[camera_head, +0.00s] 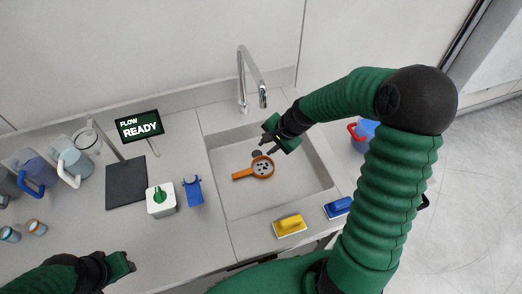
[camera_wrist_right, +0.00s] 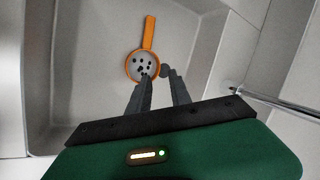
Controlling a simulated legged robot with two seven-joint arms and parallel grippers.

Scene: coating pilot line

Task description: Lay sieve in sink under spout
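An orange sieve (camera_head: 262,166) with dark holes lies in the sink basin (camera_head: 300,192), its handle pointing left in the head view. It also shows in the right wrist view (camera_wrist_right: 142,66), handle pointing up. The chrome spout (camera_head: 262,92) rises behind the basin, its outlet above the back of the basin. My right gripper (camera_head: 265,145) is over the basin at the sieve's rim. Its two fingers (camera_wrist_right: 160,78) are apart with nothing clearly between them; one tip overlaps the rim in the picture. My left gripper (camera_head: 128,264) is over the counter at lower left; its fingers are unclear.
A yellow block-like tool (camera_head: 289,226) and a blue one (camera_head: 338,208) lie on the front ledge. A white box with a green top (camera_head: 161,200) and a blue holder (camera_head: 193,191) stand left of the sink. A sign (camera_head: 139,126) reads FLOW READY. Several jugs stand far left.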

